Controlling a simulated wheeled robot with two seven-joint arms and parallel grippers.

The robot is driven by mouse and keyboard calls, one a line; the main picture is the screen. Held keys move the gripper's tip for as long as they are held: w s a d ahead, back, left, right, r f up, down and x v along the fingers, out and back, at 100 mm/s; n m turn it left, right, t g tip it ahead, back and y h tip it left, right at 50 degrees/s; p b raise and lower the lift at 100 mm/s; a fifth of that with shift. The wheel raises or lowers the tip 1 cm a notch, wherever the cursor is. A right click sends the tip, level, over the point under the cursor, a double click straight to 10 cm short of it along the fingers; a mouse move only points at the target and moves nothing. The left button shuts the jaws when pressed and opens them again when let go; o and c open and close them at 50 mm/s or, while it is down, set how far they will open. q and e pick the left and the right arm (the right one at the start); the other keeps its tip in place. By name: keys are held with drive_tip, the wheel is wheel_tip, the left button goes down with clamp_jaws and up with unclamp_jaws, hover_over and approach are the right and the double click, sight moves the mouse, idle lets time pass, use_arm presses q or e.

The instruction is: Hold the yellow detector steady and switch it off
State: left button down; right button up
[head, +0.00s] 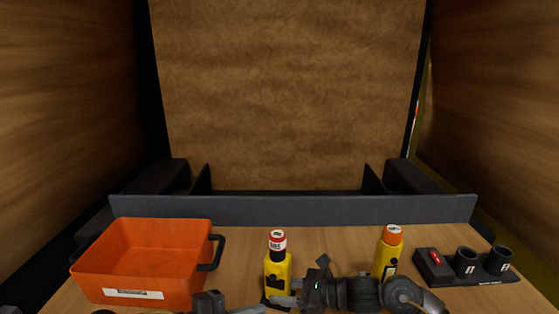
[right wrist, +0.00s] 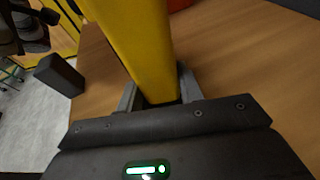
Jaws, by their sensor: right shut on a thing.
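The yellow detector (head: 277,268), with a red and white top, stands upright near the front middle of the table in the head view. My right gripper (head: 284,298) reaches it from the right and is shut on its lower body. In the right wrist view the detector (right wrist: 135,45) is a tall yellow body between the two grey fingers of the gripper (right wrist: 158,93). My left gripper (head: 250,309) is at the bottom edge, just left of the detector. Its fingers are partly cut off, so its opening is unclear. I cannot make out a switch.
An orange bin (head: 147,270) with a black handle stands at left. A yellow bottle (head: 386,258) with an orange cap stands behind my right arm. A black holder (head: 437,268) with a red part and two dark cups is at right. A grey ledge (head: 300,210) closes the table's back.

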drive_tip(key=o, duration=1)
drive_tip(key=shift+d, duration=0.1)
